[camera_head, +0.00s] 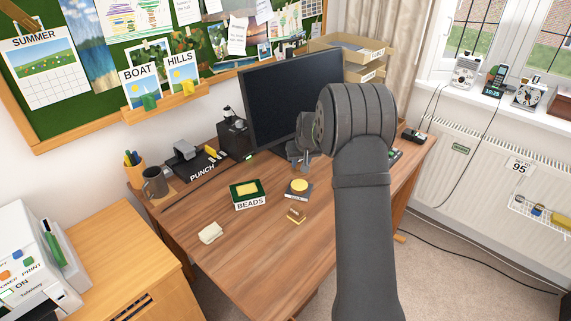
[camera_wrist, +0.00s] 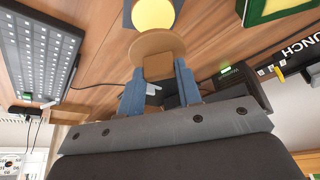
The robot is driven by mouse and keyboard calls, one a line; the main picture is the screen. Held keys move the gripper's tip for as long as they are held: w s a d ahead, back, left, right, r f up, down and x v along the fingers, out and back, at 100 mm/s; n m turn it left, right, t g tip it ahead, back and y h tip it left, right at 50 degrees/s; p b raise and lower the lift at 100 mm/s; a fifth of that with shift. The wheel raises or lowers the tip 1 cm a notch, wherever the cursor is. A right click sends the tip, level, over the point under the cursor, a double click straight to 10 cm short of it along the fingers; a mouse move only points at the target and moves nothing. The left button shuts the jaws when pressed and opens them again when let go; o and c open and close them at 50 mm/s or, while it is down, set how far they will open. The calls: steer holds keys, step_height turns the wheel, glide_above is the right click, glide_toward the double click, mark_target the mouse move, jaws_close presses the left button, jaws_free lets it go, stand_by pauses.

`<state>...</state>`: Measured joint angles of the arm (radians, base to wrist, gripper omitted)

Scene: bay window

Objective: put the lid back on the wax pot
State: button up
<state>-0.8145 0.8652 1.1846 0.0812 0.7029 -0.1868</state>
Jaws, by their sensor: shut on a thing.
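The wax pot (camera_head: 297,189) stands on the desk, a dark square block with a round yellow top. Its yellow top (camera_wrist: 153,12) shows uncovered at the upper edge of the wrist view. My gripper (camera_wrist: 158,72) is shut on the lid (camera_wrist: 157,43), a tan round disc with a block-like grip between the two blue fingers. In the wrist view the lid's rim lies just below the yellow top and hides part of the pot. In the head view my gripper (camera_head: 301,160) is behind the pot, near the monitor; the lid cannot be made out there.
A green bead box (camera_head: 248,194) is left of the pot. The monitor (camera_head: 290,95) stands behind. A keyboard (camera_wrist: 40,50) shows in the wrist view. The desk's front is clear.

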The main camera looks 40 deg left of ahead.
steer(key=shift+f, duration=3.1)
steer(key=shift+f, duration=0.2)
steer(key=o, duration=1)
steer(key=shift+o, duration=0.6)
steer(key=o, duration=0.4)
steer(key=shift+r, duration=3.5)
